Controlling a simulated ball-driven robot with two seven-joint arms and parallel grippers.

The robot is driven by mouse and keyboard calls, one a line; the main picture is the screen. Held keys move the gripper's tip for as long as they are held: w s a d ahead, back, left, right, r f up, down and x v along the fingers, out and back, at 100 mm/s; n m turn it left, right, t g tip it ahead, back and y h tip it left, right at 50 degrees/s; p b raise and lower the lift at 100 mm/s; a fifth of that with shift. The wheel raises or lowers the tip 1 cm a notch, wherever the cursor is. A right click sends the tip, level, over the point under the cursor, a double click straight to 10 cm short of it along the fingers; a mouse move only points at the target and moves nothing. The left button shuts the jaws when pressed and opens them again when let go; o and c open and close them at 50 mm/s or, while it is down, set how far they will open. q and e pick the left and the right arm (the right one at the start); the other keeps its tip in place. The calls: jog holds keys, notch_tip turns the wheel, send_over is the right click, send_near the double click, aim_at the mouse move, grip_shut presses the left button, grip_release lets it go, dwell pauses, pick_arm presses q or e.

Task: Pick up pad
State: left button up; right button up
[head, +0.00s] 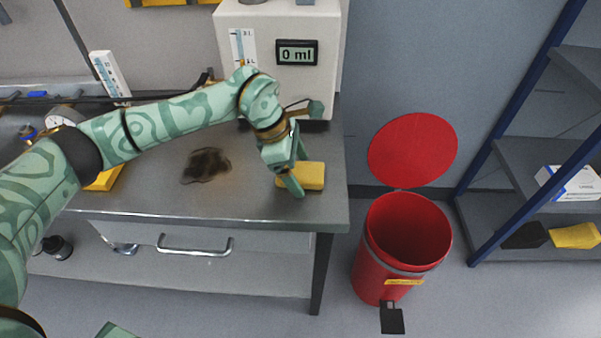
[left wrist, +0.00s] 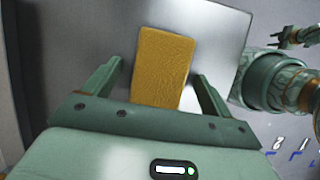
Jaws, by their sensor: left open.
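The pad (head: 314,176) is a yellow block lying on the grey metal worktop near its right end. In the left wrist view the pad (left wrist: 163,62) lies between the two fingers, with a visible gap on each side. My left gripper (head: 298,180) is open and reaches down over the pad, one finger on the near side. Part of the pad is hidden behind that finger. The left gripper (left wrist: 157,72) holds nothing. What looks like my right gripper (left wrist: 292,38) shows small at the upper right of the left wrist view, away from the pad.
A dark stain (head: 206,165) marks the worktop (head: 230,203) left of the pad. A white dispenser (head: 282,88) reading "0 ml" stands behind. An open red bin (head: 375,265) stands right of the table. Another yellow item (head: 105,180) lies partly behind my left arm. Shelves (head: 540,205) stand far right.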

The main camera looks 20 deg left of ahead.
aim_at(297, 173)
pick_arm(q)
jog(key=shift+f, duration=0.1)
jog(key=c, duration=1.1)
